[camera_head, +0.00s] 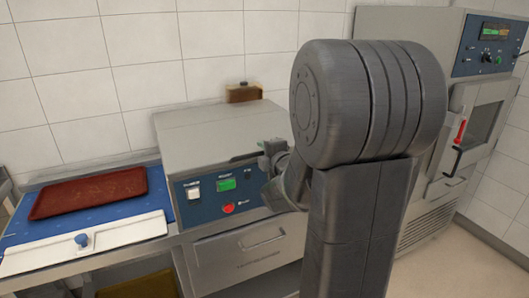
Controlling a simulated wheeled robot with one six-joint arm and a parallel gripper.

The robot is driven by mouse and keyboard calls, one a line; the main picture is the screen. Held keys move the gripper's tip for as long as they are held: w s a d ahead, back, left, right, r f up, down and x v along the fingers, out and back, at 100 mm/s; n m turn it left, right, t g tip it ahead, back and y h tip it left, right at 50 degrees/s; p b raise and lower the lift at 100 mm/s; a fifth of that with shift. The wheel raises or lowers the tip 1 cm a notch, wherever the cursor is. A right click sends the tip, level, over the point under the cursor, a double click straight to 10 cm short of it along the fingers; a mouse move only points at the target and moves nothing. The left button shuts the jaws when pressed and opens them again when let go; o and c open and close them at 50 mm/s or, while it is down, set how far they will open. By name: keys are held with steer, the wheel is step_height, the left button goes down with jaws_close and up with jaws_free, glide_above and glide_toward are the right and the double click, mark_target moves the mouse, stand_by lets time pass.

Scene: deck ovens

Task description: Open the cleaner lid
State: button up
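The cleaner (205,203) appears to be the steel box unit in the middle, with a blue front panel holding a white switch, a green display and a red button. Its grey lid (205,130) is a flat, slightly sloping top that looks closed. My gripper (268,153) is at the front right edge of the lid, above the right end of the panel. It is small, dark and partly hidden by my arm. I cannot tell whether it touches the lid or whether its fingers are open. My arm hides the right part of the unit.
A red-brown tray (88,193) lies on a blue surface (160,203) at the left, behind a white board (85,242) with a blue knob. A small brown block (243,93) is behind the lid. A deck oven (460,100) stands at the right. Floor shows at lower right.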

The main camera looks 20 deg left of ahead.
steer(key=shift+w+a, duration=0.1)
jaws_close()
